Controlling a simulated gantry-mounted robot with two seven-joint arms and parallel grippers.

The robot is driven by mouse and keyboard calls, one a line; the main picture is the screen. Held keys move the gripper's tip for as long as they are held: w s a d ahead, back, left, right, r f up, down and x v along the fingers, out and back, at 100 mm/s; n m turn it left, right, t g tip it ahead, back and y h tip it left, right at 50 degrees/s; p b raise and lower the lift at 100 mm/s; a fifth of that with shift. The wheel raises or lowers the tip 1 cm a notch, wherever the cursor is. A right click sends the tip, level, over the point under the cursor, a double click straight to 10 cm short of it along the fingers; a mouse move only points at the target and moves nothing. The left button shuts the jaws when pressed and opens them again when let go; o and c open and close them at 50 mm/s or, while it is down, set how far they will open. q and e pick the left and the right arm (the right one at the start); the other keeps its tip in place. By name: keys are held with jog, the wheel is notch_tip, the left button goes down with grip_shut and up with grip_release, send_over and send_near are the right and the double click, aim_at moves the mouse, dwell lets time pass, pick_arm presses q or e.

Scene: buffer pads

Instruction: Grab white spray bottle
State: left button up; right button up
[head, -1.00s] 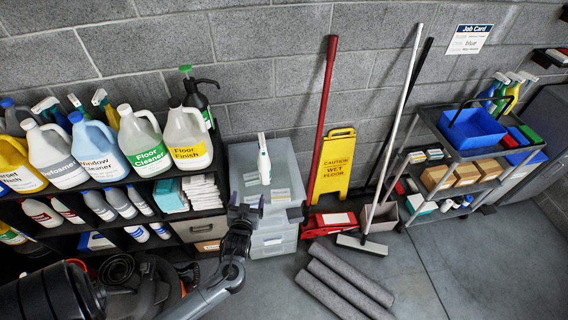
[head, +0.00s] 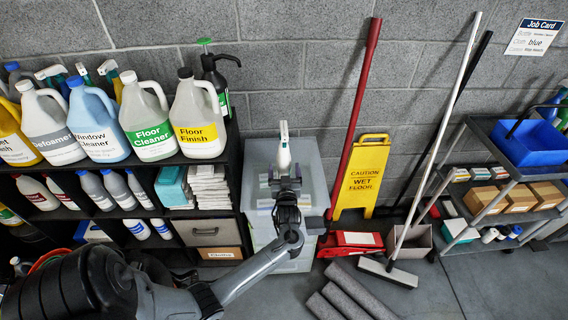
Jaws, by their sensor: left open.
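The white spray bottle (head: 283,150) stands upright on top of a translucent plastic drawer unit (head: 310,165) beside the shelf. My left gripper (head: 285,177) is in front of the bottle in the head view and covers its lower part. It is open, and I cannot tell whether the bottle is between its fingers. My right gripper is not in view.
A black shelf (head: 236,180) with several jugs stands left of the drawer unit. A red-handled tool (head: 356,120) and a yellow wet floor sign (head: 362,175) stand to its right. A cart with a blue bin (head: 528,143) is at the right. Grey rolls lie on the floor.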

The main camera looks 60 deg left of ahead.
aim_at(284, 155)
pick_arm(q)
jog(key=shift+b+x, duration=0.45)
jog(key=shift+x, duration=3.2)
jog(key=shift+w+r, duration=0.1)
jog(key=shift+w, duration=0.05)
jog(key=shift+d, duration=0.1)
grip_shut()
jog(key=shift+r, duration=0.15)
